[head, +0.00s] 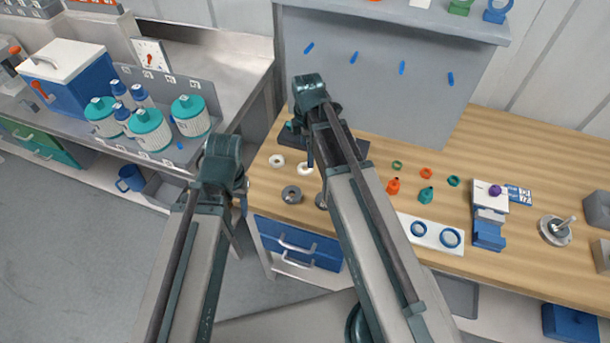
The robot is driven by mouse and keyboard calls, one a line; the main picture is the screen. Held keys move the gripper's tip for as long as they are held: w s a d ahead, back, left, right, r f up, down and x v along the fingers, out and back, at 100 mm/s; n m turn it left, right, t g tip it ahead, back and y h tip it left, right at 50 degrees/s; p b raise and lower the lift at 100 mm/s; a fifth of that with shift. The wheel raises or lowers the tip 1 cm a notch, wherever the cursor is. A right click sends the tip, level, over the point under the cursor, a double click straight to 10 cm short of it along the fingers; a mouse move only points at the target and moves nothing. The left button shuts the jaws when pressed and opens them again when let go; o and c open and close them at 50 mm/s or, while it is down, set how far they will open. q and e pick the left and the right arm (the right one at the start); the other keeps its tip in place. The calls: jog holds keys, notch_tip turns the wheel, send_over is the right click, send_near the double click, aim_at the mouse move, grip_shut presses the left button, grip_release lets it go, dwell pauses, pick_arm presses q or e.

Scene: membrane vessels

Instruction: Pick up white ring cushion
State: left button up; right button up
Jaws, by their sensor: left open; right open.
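Two small white rings lie on the wooden bench top: one white ring (276,160) lies at the left, and another white ring (305,169) lies just right of it, partly hidden by my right gripper. I cannot tell which is the cushion. My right gripper (311,160) is open above the bench, close to the right-hand white ring; I cannot see it holding anything. My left gripper (242,204) is open and empty, just off the left edge of the bench, left of and nearer than the rings.
Grey rings (291,194) lie in front of the white ones. A dark stand (362,148) is behind my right arm. Orange and green parts, a white plate with blue rings (430,233) and a white-blue device (489,215) stand right.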

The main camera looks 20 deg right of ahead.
aim_at(304, 164)
pick_arm(q)
jog(key=shift+f+b, duration=0.5)
jog(key=shift+f, duration=0.5)
pick_arm(e)
jog(key=shift+f, duration=1)
pick_arm(q)
jog(key=shift+f, duration=0.15)
pick_arm(e)
jog(key=shift+f, duration=0.1)
jog(key=f+b, duration=0.2)
jog(key=a+f+b, duration=0.1)
jog(key=f+b, duration=0.2)
pick_arm(q)
notch_tip(304, 164, down, 5)
jog(key=shift+r, duration=0.1)
pick_arm(e)
jog(key=c, duration=1.4)
